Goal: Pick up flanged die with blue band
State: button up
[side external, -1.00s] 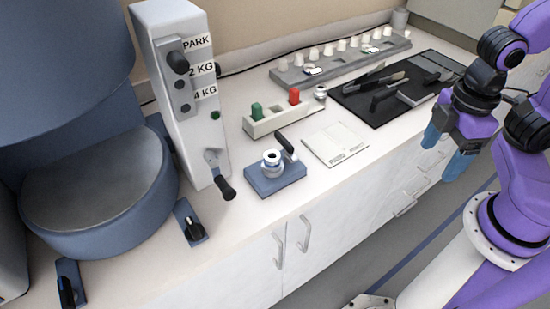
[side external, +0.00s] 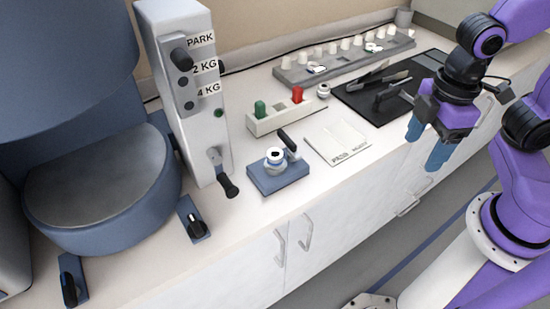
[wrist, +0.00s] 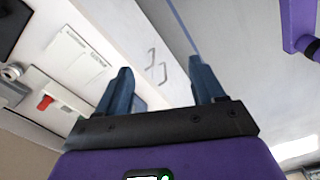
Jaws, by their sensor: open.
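A small ringed white-and-metal piece (side external: 275,155) with a dark blue band sits upright on a blue block at the front of the counter. A similar small ringed piece (side external: 323,90) stands by the red peg, and small ringed pieces lie on the grey rack, one near its left end (side external: 317,70) and one near its right (side external: 374,48). Their bands are too small to tell apart surely. My gripper (side external: 423,147) is open and empty, in front of the counter's right part, well away from these pieces. Its two blue fingers stand apart in the wrist view (wrist: 160,70).
A holder with green and red pegs (side external: 280,118), a white plate (side external: 338,143) and a black mat with tools (side external: 375,100) take up the counter. A tall grey unit with a lever (side external: 190,90) and a large blue vessel (side external: 95,190) stand left. Air before the cabinets is free.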

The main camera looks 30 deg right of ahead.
jog(key=w+a+r+n, duration=0.2)
jog(key=w+a, duration=0.8)
jog(key=w, duration=0.2)
jog(key=n, duration=0.3)
send_over(275, 154)
jog(key=s+a, duration=0.1)
notch_tip(275, 154, down, 12)
jog(key=shift+f, duration=0.2)
jog(key=shift+d+f, duration=0.2)
jog(key=shift+f, duration=2.35)
jog(key=c, duration=1.2)
jog(key=shift+r, duration=0.1)
